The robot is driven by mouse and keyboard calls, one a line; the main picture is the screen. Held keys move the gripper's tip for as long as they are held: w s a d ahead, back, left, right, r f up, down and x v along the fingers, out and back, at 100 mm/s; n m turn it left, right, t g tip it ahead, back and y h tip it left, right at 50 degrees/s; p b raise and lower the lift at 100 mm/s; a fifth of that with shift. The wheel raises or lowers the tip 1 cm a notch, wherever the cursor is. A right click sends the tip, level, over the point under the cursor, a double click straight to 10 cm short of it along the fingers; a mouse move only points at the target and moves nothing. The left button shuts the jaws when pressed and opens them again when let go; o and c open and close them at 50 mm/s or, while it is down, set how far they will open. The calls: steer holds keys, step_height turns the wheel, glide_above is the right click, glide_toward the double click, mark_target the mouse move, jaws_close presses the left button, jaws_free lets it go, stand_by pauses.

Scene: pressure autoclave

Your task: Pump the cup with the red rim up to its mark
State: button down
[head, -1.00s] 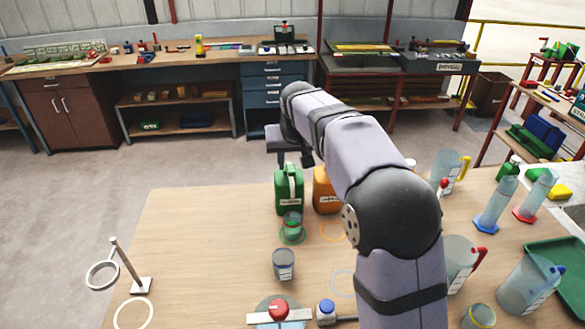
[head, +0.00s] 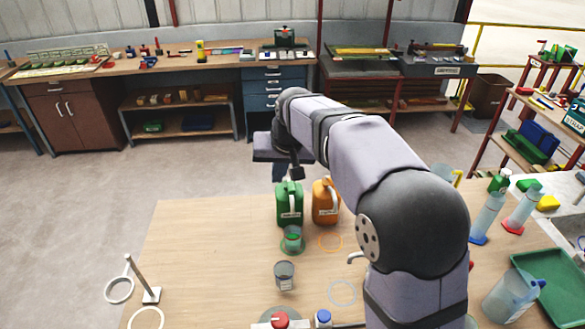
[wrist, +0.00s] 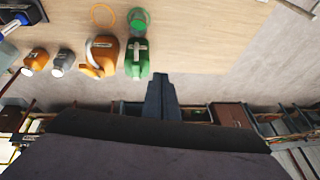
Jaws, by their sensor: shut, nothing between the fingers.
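I cannot pick out a red rim on any cup in view. A clear grey cup (head: 284,275) stands on the table, and a green-tinted cup (head: 292,240) stands on a green ring behind it. A device with a red knob (head: 279,320) is cut off at the bottom edge. My gripper (head: 297,173) hangs beyond the table's far edge, above the floor and past the canisters. In the wrist view my gripper (wrist: 160,78) is shut and empty, with its fingertips beside the green canister (wrist: 138,58). My arm hides part of the table's right side.
Green (head: 289,205) and orange (head: 326,203) canisters stand at the table's far edge. A ring stand (head: 151,294) is at the left. A blue-capped bottle (head: 323,318) is in front. Cylinders, a jug (head: 510,298) and a green tray (head: 545,272) are at the right. The left-middle table is clear.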

steer(key=s+a+f+m+t+y+p, duration=0.1)
steer(key=s+a+f+m+t+y, duration=0.15)
steer(key=a, duration=0.25)
steer(key=w+d+n+t+h, duration=0.2)
steer(key=w+d+t+h, duration=0.1)
steer(key=d, duration=0.6)
steer(key=shift+w+d+r+n+h, duration=0.25)
steer(key=shift+w+n+h, duration=0.15)
steer(key=shift+w, duration=0.65)
steer(key=shift+t, duration=0.25)
steer(key=b, duration=0.2)
glide_above(292, 189)
steer(key=w, duration=0.1)
step_height(292, 189, down, 6)
steer(key=shift+w+d+r, duration=0.1)
steer(key=shift+r, duration=0.05)
step_height(292, 189, down, 2)
steer(key=shift+w+f+b, duration=0.1)
steer(key=shift+b, duration=0.75)
steer(key=shift+s+f+b, duration=0.6)
steer(key=shift+f+b, duration=0.2)
steer(key=shift+f, duration=0.05)
